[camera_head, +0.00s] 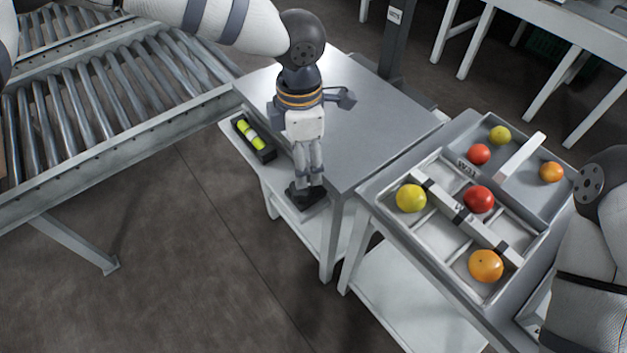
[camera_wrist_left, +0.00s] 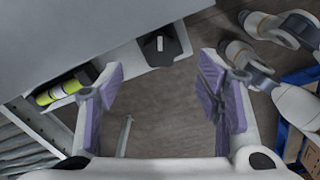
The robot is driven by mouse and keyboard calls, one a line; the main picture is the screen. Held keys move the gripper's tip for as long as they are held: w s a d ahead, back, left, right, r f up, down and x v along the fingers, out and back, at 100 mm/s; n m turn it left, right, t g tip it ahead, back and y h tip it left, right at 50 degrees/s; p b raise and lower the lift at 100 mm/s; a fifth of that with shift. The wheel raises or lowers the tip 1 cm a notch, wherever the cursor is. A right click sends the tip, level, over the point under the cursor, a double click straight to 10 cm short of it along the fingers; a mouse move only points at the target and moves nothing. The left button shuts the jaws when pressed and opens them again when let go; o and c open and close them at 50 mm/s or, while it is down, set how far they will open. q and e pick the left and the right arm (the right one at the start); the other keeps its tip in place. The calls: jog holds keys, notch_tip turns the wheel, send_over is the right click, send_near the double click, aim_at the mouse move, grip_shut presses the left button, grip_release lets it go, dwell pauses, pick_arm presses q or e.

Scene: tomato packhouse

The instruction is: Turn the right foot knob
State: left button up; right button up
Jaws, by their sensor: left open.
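A black knob (camera_wrist_left: 163,46) with a pale pointer mark sits at the edge of a pale lower shelf in the left wrist view. It also shows in the head view (camera_head: 306,197), partly hidden under the gripper. I take it for the right foot knob. My left gripper (camera_head: 309,184) points down over it, beside the grey table. In the left wrist view its purple-padded fingers (camera_wrist_left: 162,70) are spread apart with nothing between them, and the knob shows beyond the tips. Whether they touch the knob cannot be told. My right gripper is out of view.
A spirit level (camera_head: 253,139) with yellow-green vials lies on the shelf (camera_head: 240,150), left of the gripper. The grey tabletop (camera_head: 385,130) is bare. A roller conveyor (camera_head: 110,100) stands at left. A sorting tray (camera_head: 385,195) with several tomatoes or fruits stands at right.

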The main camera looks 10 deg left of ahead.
aim_at(302, 190)
pick_arm(q)
notch_tip(302, 190, down, 8)
jog(key=shift+b, duration=0.3)
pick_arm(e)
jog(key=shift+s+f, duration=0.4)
pick_arm(q)
jog(key=c, duration=1.2)
jog(key=shift+r+n+p, duration=0.3)
jog(key=shift+n+p, duration=0.05)
jog(key=shift+n, duration=0.75)
jog(key=shift+w+f+n+p, duration=0.1)
jog(key=shift+f+n+p, duration=0.05)
jog(key=shift+n+p, duration=0.25)
jog(key=shift+f, duration=0.1)
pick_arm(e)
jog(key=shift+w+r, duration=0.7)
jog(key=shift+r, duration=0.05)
